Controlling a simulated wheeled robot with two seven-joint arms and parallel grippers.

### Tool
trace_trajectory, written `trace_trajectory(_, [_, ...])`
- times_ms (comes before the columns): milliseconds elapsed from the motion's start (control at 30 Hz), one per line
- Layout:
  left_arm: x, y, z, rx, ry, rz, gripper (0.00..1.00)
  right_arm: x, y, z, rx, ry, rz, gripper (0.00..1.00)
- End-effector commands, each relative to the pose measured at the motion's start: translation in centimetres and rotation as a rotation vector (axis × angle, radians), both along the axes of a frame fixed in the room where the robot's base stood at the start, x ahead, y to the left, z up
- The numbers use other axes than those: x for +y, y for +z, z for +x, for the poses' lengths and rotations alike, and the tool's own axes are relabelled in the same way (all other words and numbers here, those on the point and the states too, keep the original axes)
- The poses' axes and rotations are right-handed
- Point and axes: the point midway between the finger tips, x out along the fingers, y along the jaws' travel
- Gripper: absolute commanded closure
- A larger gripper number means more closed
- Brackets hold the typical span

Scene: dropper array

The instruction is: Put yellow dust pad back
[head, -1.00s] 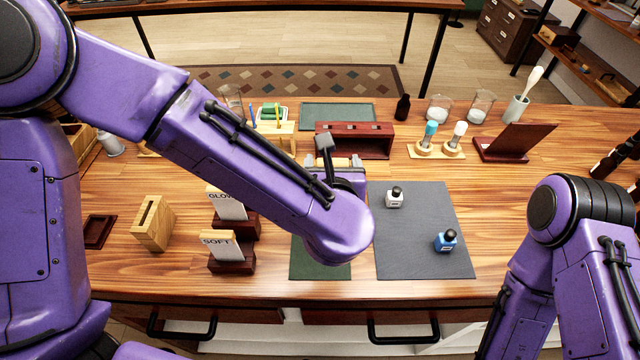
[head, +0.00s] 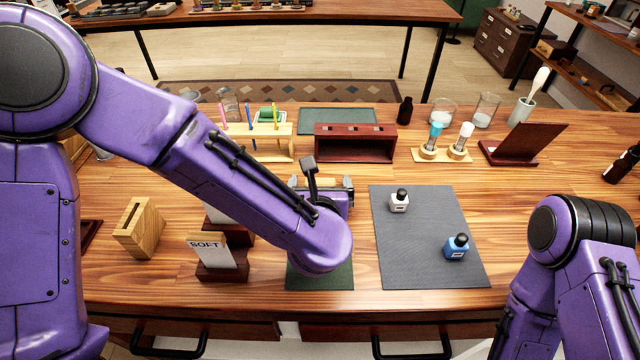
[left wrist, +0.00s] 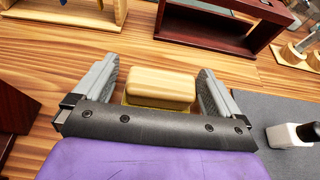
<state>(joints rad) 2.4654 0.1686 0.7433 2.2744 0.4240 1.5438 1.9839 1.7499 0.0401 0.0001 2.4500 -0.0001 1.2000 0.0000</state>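The yellow dust pad (left wrist: 160,88), a pale wooden block with a yellow lower edge, lies between the two fingers of my left gripper (left wrist: 160,78) in the left wrist view. Small gaps show beside it, so the fingers look open around it. Its lower part is hidden by the gripper body. In the head view my left gripper (head: 322,183) is low over the table, in front of the dark red rack (head: 355,129), partly hidden by my forearm. My right arm is at the right edge; its gripper is out of view.
A grey mat (head: 425,262) holds a white bottle (head: 399,201) and a blue bottle (head: 456,247). A green mat (head: 320,277) lies below my left wrist. Card holders, one reading SOFT (head: 212,250), and a slotted wooden block (head: 139,228) stand left.

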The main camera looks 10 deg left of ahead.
Motion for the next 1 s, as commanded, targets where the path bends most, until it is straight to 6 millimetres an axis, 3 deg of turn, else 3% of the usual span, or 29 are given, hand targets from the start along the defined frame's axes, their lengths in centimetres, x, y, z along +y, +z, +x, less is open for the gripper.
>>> trace_trajectory(300, [0.0,0.9,-0.1,0.0,0.0,0.001,0.0,0.0,0.9,0.0,0.0,0.0,0.0,0.48])
trace_trajectory(700, [-1.8,4.4,-8.7,0.0,-0.004,0.002,0.0,0.0,3.3,0.0,0.0,0.0,0.0,0.48])
trace_trajectory(833, [-2.1,4.9,-10.3,0.0,-0.001,0.001,0.0,0.0,3.6,0.0,0.0,0.0,0.0,0.48])
trace_trajectory(1000, [-2.2,5.0,-10.9,0.0,0.001,0.001,0.0,0.0,3.6,0.0,0.0,0.0,0.0,0.48])
